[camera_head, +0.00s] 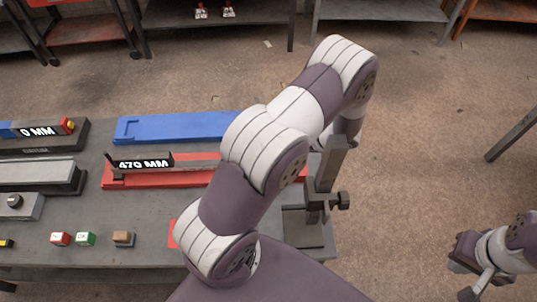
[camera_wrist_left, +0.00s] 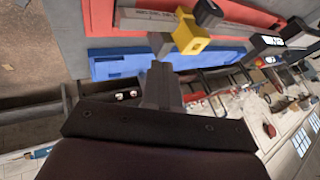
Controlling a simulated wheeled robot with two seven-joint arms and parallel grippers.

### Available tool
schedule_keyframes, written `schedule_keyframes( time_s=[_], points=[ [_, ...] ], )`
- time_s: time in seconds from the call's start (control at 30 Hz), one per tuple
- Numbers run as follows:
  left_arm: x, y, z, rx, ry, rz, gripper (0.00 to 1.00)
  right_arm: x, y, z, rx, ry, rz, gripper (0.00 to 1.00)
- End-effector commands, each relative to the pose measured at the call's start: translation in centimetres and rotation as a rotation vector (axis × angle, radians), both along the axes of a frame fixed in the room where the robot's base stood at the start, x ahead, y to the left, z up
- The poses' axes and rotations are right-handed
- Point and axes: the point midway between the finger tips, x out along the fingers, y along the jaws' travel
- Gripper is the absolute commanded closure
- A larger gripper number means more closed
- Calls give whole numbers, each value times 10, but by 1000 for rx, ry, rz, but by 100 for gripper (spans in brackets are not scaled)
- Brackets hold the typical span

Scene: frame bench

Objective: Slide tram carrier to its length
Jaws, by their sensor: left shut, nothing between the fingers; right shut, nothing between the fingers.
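A red rail (camera_head: 135,182) lies on the grey bench with a black block reading 470 MM (camera_head: 143,163) at its left end. My left arm crosses in front of the rail's right part, and its gripper is hidden in the head view. In the left wrist view the left gripper (camera_wrist_left: 160,82) is shut and empty, near a yellow block (camera_wrist_left: 192,36) with a dark end piece over the red rail (camera_wrist_left: 115,28). I cannot tell whether finger and block touch, or which part is the tram carrier. My right gripper (camera_head: 468,290) is shut and empty, off the bench at lower right.
A blue rail (camera_head: 175,127) lies behind the red one. A block reading 0 MM (camera_head: 38,131) and a grey rail (camera_head: 35,174) are at left. A dark upright post (camera_head: 328,175) stands at the bench's right end. Small red, green and brown blocks (camera_head: 85,239) sit in front.

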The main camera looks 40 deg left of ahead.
Motion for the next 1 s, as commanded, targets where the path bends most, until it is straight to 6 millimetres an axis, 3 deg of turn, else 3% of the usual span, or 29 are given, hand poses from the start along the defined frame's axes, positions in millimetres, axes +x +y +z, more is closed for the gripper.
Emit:
schedule_keyframes(
  time_s=[0.03, 0.37, 0.43, 0.6, 1.0],
  points=[
    [-1, 7, -14, 0, 2, 2, 100, 0, 0, -9, 0, 0, 0, 100],
    [-2, 49, -70, 0, 1, 2, 100, 0, 0, -35, 0, 0, 0, 100],
    [-9, 59, -62, 0, 2, 2, 100, 0, 0, -24, 0, 1, 0, 100],
    [-23, 74, -63, -1, 1, 0, 100, 0, 0, -19, 0, -1, 0, 100],
    [-27, 79, -65, -1, -1, 0, 100, 0, 0, -19, 0, 0, 0, 100]
  ],
)
